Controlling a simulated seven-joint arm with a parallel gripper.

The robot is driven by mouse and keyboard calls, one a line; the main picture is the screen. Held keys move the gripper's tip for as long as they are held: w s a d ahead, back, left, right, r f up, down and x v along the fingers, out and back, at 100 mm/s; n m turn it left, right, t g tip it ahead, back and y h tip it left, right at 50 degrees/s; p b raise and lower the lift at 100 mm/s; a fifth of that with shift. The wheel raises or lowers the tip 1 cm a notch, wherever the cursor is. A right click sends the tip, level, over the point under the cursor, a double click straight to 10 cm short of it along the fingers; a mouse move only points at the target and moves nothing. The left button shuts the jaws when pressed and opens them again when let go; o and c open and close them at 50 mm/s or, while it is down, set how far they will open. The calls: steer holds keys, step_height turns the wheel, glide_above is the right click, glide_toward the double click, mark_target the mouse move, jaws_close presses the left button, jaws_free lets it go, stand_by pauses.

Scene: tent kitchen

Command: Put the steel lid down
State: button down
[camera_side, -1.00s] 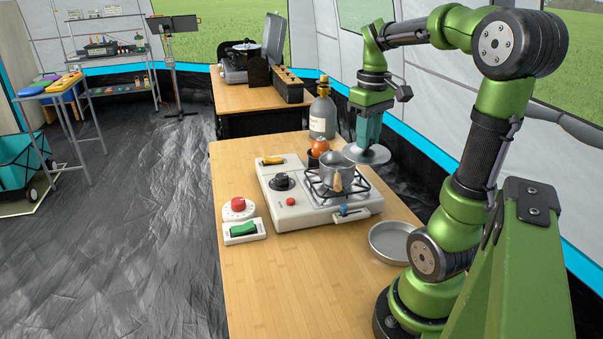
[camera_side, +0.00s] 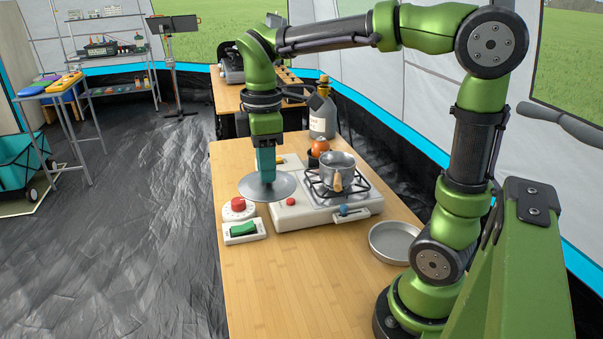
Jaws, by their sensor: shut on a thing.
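The steel lid (camera_side: 279,186) is a flat, round grey disc. My gripper (camera_side: 266,178) points straight down and is shut on the lid at its middle. The lid hangs level over the left part of the white camping stove (camera_side: 300,215) and hides the stove's black knob. Its left edge lies close to the red-knobbed timer (camera_side: 238,205) in the picture. The gap beneath the lid is hard to judge. The steel pot (camera_side: 338,168) stands uncovered on the burner, to the right of the lid.
A shallow metal pan (camera_side: 393,240) lies at the table's right. A green switch (camera_side: 243,230) sits at the left edge. A grey bottle (camera_side: 322,115) and an orange item (camera_side: 319,147) stand behind the stove. The front wooden tabletop (camera_side: 300,285) is clear.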

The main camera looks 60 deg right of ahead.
mark_target(283, 195)
steer(key=f, duration=2.1)
steer(key=shift+a+f, duration=0.2)
steer(key=shift+a, duration=0.2)
steer(key=c, duration=1)
jaws_free()
steer(key=shift+f, duration=0.15)
steer(key=shift+o, duration=0.2)
steer(key=s+r+m+t, duration=0.1)
steer(key=r+m, duration=0.1)
steer(key=r, duration=0.3)
steer(key=s+r+m+t, duration=0.1)
steer(key=s+r+m, duration=0.1)
steer(key=r, duration=0.4)
steer(key=s+r+m+t, duration=0.1)
steer(key=r+m, duration=0.1)
steer(key=r, duration=0.4)
steer(key=shift+s+a+r+t+y, duration=0.2)
steer(key=shift+a+r+t+y, duration=0.1)
steer(key=shift+a, duration=0.1)
steer(key=shift+s+a+r+m+t+y, duration=0.1)
steer(key=shift+s+r+m+t+y, duration=0.15)
steer(key=shift+s+r+m+t, duration=0.6)
steer(key=shift+s+a+m+t+y, duration=0.2)
steer(key=shift+s+m+t, duration=0.25)
steer(key=shift+m, duration=0.95)
steer(key=shift+s+a+r+m+t+y, duration=0.1)
steer(key=shift+s+r+m+t+y, duration=0.15)
steer(key=shift+s+r+m+t, duration=0.65)
